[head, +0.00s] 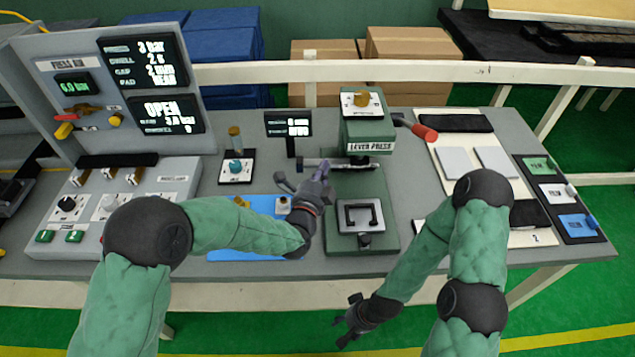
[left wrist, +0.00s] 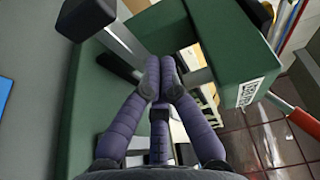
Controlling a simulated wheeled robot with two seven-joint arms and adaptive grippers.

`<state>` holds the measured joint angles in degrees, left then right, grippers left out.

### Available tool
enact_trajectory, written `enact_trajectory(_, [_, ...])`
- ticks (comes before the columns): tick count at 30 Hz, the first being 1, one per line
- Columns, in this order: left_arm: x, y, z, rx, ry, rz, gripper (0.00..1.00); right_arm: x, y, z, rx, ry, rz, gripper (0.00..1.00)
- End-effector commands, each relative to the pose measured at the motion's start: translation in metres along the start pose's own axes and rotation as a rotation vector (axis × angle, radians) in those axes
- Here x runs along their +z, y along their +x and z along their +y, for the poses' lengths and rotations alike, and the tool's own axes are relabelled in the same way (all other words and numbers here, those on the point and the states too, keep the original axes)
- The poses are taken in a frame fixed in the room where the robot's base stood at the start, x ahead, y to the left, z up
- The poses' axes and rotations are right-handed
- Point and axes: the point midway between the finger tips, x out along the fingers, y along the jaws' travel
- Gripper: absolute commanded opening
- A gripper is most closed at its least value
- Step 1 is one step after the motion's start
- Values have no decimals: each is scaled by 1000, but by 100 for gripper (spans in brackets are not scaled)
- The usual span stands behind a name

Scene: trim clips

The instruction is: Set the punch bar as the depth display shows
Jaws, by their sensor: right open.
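The depth display (head: 288,123) is a small black screen on a post left of the green lever press (head: 367,135); its white text is too small to read surely. The punch bar (head: 345,163), grey with black ends, lies level at the press. My left gripper (head: 322,170) is at the bar's left part. In the left wrist view its fingertips (left wrist: 158,68) are close together in front of a grey bar (left wrist: 196,75); whether they grip it is hidden. My right gripper (head: 347,332) is open and empty, low in front of the table edge.
A press-air panel (head: 125,85) with screens reading "3 bar" and "OPEN" stands at the left. A blue mat (head: 240,250) lies under my left forearm. A red-handled lever (head: 424,132) sticks out right of the press. Pads (head: 455,162) and a coloured tray (head: 552,195) lie right.

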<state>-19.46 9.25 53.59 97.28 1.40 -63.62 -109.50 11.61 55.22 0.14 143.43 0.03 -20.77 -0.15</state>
Motion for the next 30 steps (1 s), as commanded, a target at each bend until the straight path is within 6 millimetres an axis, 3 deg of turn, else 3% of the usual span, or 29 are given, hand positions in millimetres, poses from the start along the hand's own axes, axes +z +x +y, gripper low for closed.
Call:
enact_trajectory(2, [4, 8, 0, -2, 0, -3, 0, 0, 3, 1, 0, 0, 0, 54])
enact_trajectory(12, [35, -6, 0, 0, -1, -1, 0, 0, 7, 2, 0, 0, 0, 54])
enact_trajectory(25, [39, -7, 0, -1, -1, -1, 0, 0, 8, 3, 0, 0, 0, 54])
enact_trajectory(30, [63, -14, 0, -4, -2, -5, 0, -1, 16, 6, 0, 0, 0, 54])
